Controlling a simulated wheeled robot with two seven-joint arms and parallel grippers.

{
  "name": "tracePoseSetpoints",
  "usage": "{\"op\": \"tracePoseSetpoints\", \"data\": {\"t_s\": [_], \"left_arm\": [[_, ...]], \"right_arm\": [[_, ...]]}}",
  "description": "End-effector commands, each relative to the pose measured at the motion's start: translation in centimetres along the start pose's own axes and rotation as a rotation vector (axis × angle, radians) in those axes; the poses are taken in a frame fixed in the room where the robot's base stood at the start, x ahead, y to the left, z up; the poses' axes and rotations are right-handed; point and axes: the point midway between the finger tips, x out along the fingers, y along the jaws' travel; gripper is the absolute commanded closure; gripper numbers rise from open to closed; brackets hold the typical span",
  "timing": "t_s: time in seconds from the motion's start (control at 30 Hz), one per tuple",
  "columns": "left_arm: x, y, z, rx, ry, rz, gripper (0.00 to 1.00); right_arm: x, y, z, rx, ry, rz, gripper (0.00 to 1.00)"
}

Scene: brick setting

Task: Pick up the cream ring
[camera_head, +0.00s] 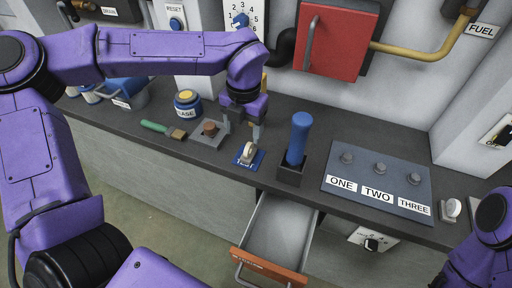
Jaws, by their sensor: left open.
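The cream ring (247,153) appears to stand on a small blue labelled pad (250,163) on the dark counter. My left gripper (242,129) comes down from above. Its fingers are apart and empty, with the tips just above and behind the ring. One finger is to the left and one to the right. I cannot tell whether a fingertip touches the ring. My right arm shows at the lower right corner, but its gripper is out of frame.
A blue-handled tool (300,135) stands in a dark holder right of the ring. A grey plate with a brown knob (210,128) and a green-handled brush (155,127) lie left. An open drawer (280,225) juts out below. A labelled panel (380,190) with knobs lies right.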

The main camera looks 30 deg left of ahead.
Motion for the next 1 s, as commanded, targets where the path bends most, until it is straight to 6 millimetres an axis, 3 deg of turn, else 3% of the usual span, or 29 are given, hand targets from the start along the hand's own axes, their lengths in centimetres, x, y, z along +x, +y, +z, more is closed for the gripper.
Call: {"op": "tracePoseSetpoints", "data": {"t_s": [0.07, 0.63, 0.9, 0.97, 1.0], "left_arm": [[-0.2, -0.2, -0.1, -0.029, 0.005, -0.039, 0.34], [8.8, -0.4, 0.0, -0.027, 0.008, -0.04, 0.34], [9.6, -0.4, 0.0, -0.028, 0.005, -0.04, 0.34], [9.6, -0.4, 0.0, -0.028, 0.005, -0.04, 0.5], [9.6, -0.4, 0.0, -0.028, 0.005, -0.04, 0.63]], "right_arm": [[0.3, 0.0, 0.1, 0.0, 0.0, 0.0, 0.57], [-1.3, 0.1, -0.6, 0.0, 0.0, 0.0, 0.57], [-1.3, 0.1, -0.5, 0.0, 0.0, 0.0, 0.57], [-1.3, 0.1, -0.5, 0.0, 0.0, 0.0, 0.57], [-1.3, 0.1, -0.5, 0.0, 0.0, 0.0, 0.57]]}}
